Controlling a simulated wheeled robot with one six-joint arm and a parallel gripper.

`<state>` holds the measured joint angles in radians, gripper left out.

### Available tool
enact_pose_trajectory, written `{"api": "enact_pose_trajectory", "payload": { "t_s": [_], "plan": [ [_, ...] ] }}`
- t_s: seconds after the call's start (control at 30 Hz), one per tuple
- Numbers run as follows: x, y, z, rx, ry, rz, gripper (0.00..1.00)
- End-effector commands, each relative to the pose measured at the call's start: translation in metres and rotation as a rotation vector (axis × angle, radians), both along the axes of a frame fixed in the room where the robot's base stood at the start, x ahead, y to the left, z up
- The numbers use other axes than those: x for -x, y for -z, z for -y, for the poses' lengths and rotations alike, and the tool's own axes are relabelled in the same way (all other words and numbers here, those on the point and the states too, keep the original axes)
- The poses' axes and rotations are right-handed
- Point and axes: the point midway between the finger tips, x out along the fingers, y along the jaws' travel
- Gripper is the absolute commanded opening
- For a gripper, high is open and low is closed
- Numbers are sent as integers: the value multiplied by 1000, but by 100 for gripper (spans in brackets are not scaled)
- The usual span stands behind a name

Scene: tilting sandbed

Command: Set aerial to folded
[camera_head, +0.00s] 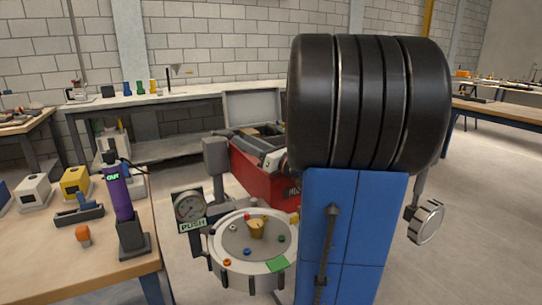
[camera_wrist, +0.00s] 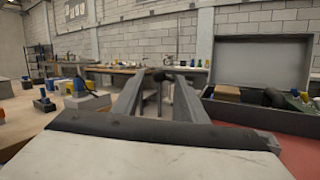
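No part is labelled as the aerial, and I cannot tell for certain which it is. A purple upright device (camera_head: 118,195) with an "OUT" label and a thin black rod at its top stands in a dark base on the left workbench. My gripper (camera_wrist: 160,78) shows in the wrist view, its two grey fingers apart with a gap between them. A small dark shape shows in line with the gap; I cannot tell what it is or how far off. I cannot make out my gripper in the head view.
A round tray (camera_head: 225,262) with coloured pegs stands mid-floor beside a "PUSH" gauge (camera_head: 189,207). Behind it is an open red toolbox (camera_head: 255,178), with its lid also in the wrist view (camera_wrist: 262,62). A large black ribbed drum (camera_head: 370,105) above a blue panel blocks the right side.

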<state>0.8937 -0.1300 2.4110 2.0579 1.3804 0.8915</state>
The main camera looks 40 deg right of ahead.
Motion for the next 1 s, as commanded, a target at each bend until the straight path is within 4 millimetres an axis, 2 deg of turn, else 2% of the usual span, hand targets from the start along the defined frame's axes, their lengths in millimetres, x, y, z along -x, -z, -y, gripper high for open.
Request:
{"api": "enact_pose_trajectory", "payload": {
  "t_s": [0.6,0.8,1.0],
  "plan": [
    [75,18,16,0,2,0,39],
    [91,22,19,0,1,-1,39],
    [97,23,19,-1,-1,0,39]
  ]
}}
